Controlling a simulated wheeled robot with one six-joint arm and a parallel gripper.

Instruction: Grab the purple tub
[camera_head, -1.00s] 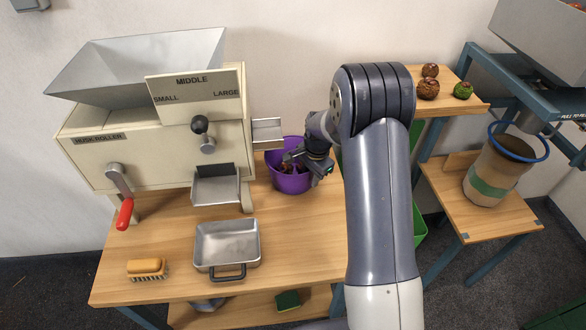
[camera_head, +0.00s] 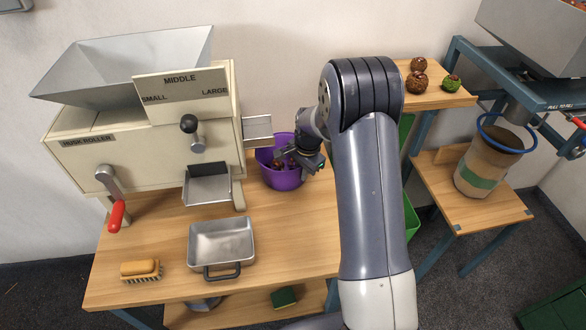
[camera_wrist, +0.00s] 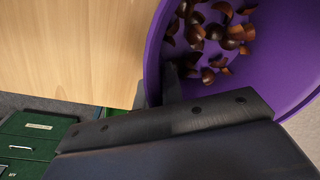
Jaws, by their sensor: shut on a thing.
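The purple tub (camera_head: 284,180) stands on the wooden table, right of the husk roller and below its side chute. Brown chestnuts and husk pieces lie inside it. In the wrist view the tub (camera_wrist: 268,85) fills the right side, with the brown pieces on its floor. My gripper (camera_head: 296,161) is at the tub's right rim. In the wrist view my gripper (camera_wrist: 160,92) is shut on the tub's wall, with one finger inside; the outer finger is partly hidden.
The husk roller (camera_head: 90,160) stands left of the tub, its side chute (camera_head: 257,128) close above the rim. A metal tray (camera_head: 221,243) and a brush (camera_head: 141,270) lie in front.

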